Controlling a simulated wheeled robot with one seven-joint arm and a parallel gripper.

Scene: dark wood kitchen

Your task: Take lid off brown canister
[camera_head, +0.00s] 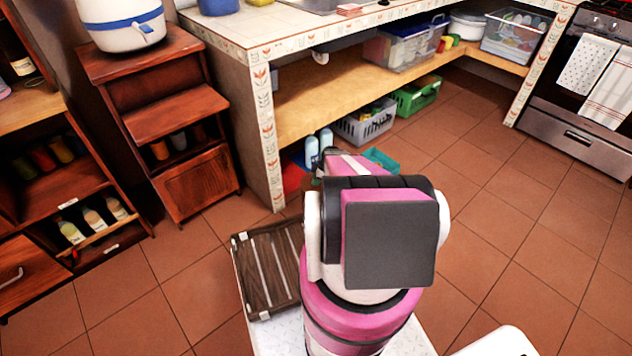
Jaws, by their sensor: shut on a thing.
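I cannot make out a brown canister or its lid in the head view. My pink, black and white arm fills the lower middle of the picture and points away toward the counter. My gripper is not visible; the arm's own links block the view beyond them. What the gripper holds cannot be seen.
A white container with a blue band (122,24) stands on a wooden cabinet (197,180) at left. A tiled counter (250,28) has a lower wooden shelf (300,103) with bins. A green basket (417,97) is beneath. An oven (577,138) stands right. Floor (530,250) at right is clear.

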